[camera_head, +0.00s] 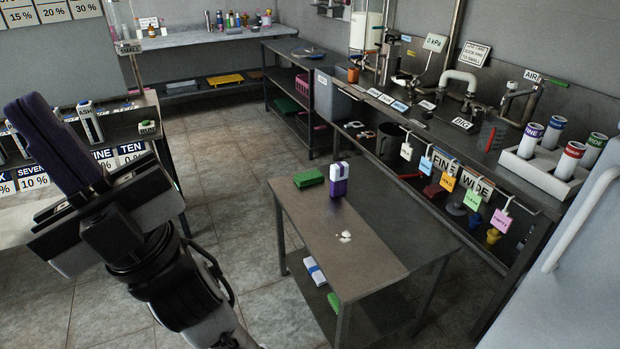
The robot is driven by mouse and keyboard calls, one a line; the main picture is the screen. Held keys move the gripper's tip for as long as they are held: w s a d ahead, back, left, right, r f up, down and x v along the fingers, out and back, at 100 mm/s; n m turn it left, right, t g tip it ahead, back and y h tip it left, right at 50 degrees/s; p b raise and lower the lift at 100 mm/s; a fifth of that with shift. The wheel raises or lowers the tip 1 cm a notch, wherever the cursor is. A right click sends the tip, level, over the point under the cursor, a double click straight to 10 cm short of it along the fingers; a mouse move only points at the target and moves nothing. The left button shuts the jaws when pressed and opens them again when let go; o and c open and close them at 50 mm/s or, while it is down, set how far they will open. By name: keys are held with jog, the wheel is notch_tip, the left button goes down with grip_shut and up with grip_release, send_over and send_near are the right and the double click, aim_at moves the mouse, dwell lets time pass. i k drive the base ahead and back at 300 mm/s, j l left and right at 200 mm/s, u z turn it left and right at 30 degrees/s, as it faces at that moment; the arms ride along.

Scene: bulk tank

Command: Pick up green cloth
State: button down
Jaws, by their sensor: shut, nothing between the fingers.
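A green folded piece that looks like a cloth (308,178) lies at the far left corner of the small steel table (330,242). A purple and white container (338,179) stands upright just right of it. Another green piece (333,302) lies on the table's lower shelf, partly hidden by the tabletop; I cannot tell if it is a cloth. My gripper (25,110) is raised at the left of the view, well apart from the small table. Its fingers are shut and empty.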

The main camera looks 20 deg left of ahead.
aim_at(306, 178)
jog(key=i+j+u, duration=0.15)
jog(key=i+j, duration=0.4)
jog(key=i+j+u, duration=0.2)
jog(key=i+j, duration=0.4)
jog(key=i+j+u, duration=0.15)
jog(key=i+j, duration=0.25)
jog(key=i, duration=0.25)
